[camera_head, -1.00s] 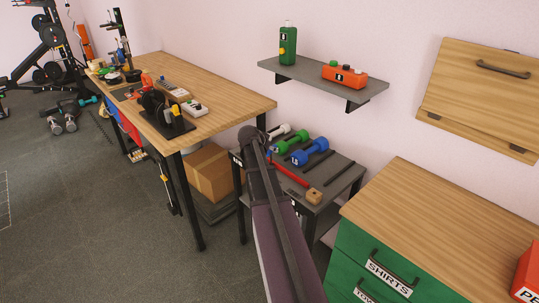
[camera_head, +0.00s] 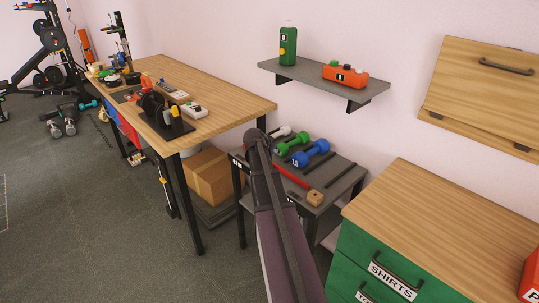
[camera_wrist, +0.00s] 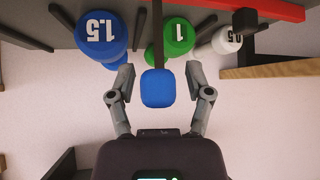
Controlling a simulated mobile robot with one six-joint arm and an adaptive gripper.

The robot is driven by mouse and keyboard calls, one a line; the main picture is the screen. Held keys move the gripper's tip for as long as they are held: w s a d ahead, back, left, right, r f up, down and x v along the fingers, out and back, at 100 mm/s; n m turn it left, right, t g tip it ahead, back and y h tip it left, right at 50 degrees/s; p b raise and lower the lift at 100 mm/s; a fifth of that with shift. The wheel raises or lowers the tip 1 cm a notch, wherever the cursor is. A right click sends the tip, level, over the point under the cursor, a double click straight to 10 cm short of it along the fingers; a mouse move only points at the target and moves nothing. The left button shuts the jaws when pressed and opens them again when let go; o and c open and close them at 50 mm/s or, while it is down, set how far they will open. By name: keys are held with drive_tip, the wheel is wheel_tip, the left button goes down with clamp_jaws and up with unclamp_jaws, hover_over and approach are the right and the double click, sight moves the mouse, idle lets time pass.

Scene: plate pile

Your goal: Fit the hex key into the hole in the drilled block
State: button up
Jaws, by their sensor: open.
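The drilled block (camera_head: 315,198) is a small wooden block with a dark hole, at the front right corner of the low grey table in the head view. In the wrist view, a blue rounded piece (camera_wrist: 158,88) shows between my fingers with a dark shaft beyond it; it seems to be the hex key, with its handle towards me. My gripper (camera_wrist: 161,76) is open, with a finger on each side of the blue piece and a visible gap at both sides. In the head view my arm hides the gripper and this piece. The block is not clearly seen in the wrist view.
The grey table (camera_head: 338,171) holds a blue dumbbell (camera_head: 311,153), a green dumbbell (camera_head: 292,143), a white one (camera_head: 281,132), dark bars and a red bar (camera_head: 291,177). A wooden workbench (camera_head: 225,101) stands left, a green drawer cabinet (camera_head: 365,258) right.

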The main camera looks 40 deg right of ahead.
clamp_jaws()
drive_tip(key=shift+r, duration=0.15)
wheel_tip(320, 180, up, 3)
drive_tip(key=p, duration=0.3)
drive_tip(key=shift+r+p, duration=0.2)
drive_tip(key=shift+p, duration=0.2)
drive_tip(key=s+a+r+p, duration=0.1)
drive_tip(key=s+a, duration=0.8)
drive_tip(key=s, duration=0.4)
drive_tip(key=shift+s+r, duration=0.15)
